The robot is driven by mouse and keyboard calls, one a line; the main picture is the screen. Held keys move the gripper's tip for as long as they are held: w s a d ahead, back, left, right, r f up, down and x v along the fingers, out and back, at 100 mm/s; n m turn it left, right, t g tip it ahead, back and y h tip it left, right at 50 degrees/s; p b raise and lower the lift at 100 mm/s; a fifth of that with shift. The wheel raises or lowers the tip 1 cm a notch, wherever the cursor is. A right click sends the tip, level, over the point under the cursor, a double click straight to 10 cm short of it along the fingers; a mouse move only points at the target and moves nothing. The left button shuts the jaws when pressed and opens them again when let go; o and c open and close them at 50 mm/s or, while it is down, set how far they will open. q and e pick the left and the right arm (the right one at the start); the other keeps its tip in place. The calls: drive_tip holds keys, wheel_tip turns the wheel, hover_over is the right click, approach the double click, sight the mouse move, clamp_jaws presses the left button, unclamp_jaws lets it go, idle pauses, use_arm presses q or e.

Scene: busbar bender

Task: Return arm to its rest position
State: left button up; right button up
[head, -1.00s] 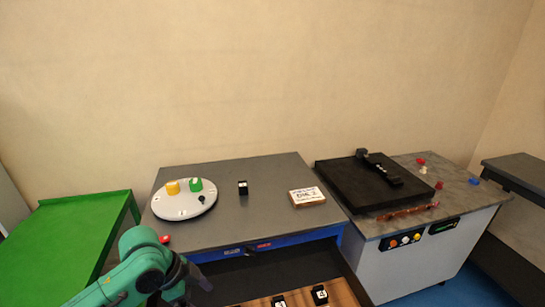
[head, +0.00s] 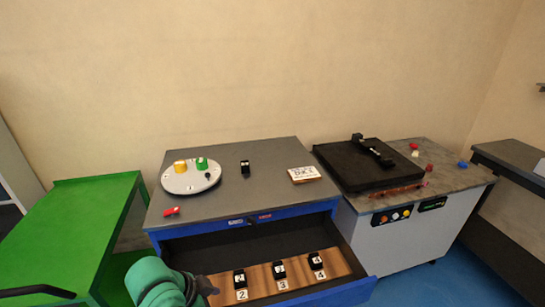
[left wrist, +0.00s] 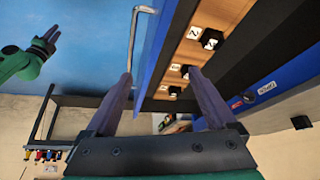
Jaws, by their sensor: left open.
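My left arm, green, enters at the bottom of the head view, over the left part of an open blue drawer (head: 345,288). Its dark gripper (head: 207,286) is only partly visible there. In the left wrist view my left gripper (left wrist: 160,76) has its two fingers spread apart with nothing between them. A green and dark gripper (left wrist: 47,40) at the upper left of the wrist view appears to be my right one. Its finger opening is unclear.
The drawer holds a wooden insert (head: 262,281) with black blocks by labels 2, 3 and 4. On the grey top (head: 235,205) are a round white plate (head: 192,182), a black block (head: 245,169) and a sign (head: 304,174). A green table (head: 65,225) stands left; the bender cabinet (head: 415,243) stands right.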

use_arm(q)
drive_tip(key=s+a+f+n+y, duration=0.4)
drive_tip(key=s+a+f+n, duration=0.1)
drive_tip(key=s+a+n, duration=0.45)
wheel_tip(320, 180, down, 25)
drive_tip(key=s+b, duration=0.1)
drive_tip(key=b, duration=0.4)
drive_tip(key=s+a+f+g+b, duration=0.1)
drive_tip(key=s+a+f+b, duration=0.1)
drive_tip(key=s+f, duration=0.7)
drive_tip(key=s+a+f+g+b, duration=0.1)
drive_tip(key=s+f+b, duration=0.2)
drive_tip(key=s+f, duration=0.6)
wheel_tip(320, 180, down, 4)
drive_tip(key=shift+a+f+m, duration=0.1)
drive_tip(key=shift+a+m, duration=0.25)
drive_tip(key=shift+a, duration=0.05)
use_arm(e)
wheel_tip(320, 180, down, 10)
drive_tip(key=s, duration=0.1)
